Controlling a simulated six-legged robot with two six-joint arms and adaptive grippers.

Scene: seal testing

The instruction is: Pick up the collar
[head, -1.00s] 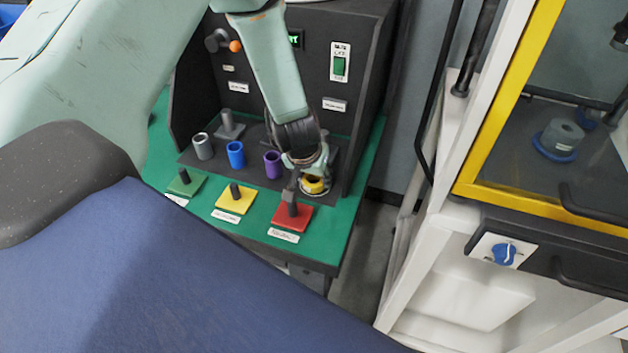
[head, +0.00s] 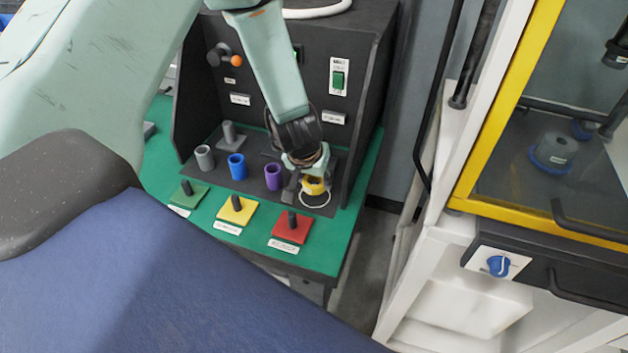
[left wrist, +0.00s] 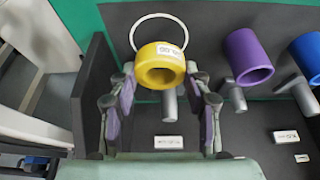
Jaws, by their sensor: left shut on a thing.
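The collar (left wrist: 160,65) is a short, thick yellow ring with a white label, seen large in the left wrist view. My left gripper (head: 308,176) is shut on it, with one finger on each side. In the head view the yellow collar (head: 314,186) shows below the gripper, slightly above a white circle (head: 315,201) on the dark rig base. The circle (left wrist: 140,20) also shows partly behind the collar in the left wrist view. A grey peg is partly hidden behind the collar there. My right gripper is not in view.
Purple (head: 273,177), blue (head: 237,167) and grey (head: 205,157) sleeves stand left of the gripper. Red (head: 291,231), yellow (head: 238,212) and green (head: 186,196) plates with pegs lie in front. The dark rig panel (head: 285,75) rises behind; a yellow-framed cabinet (head: 490,120) stands right.

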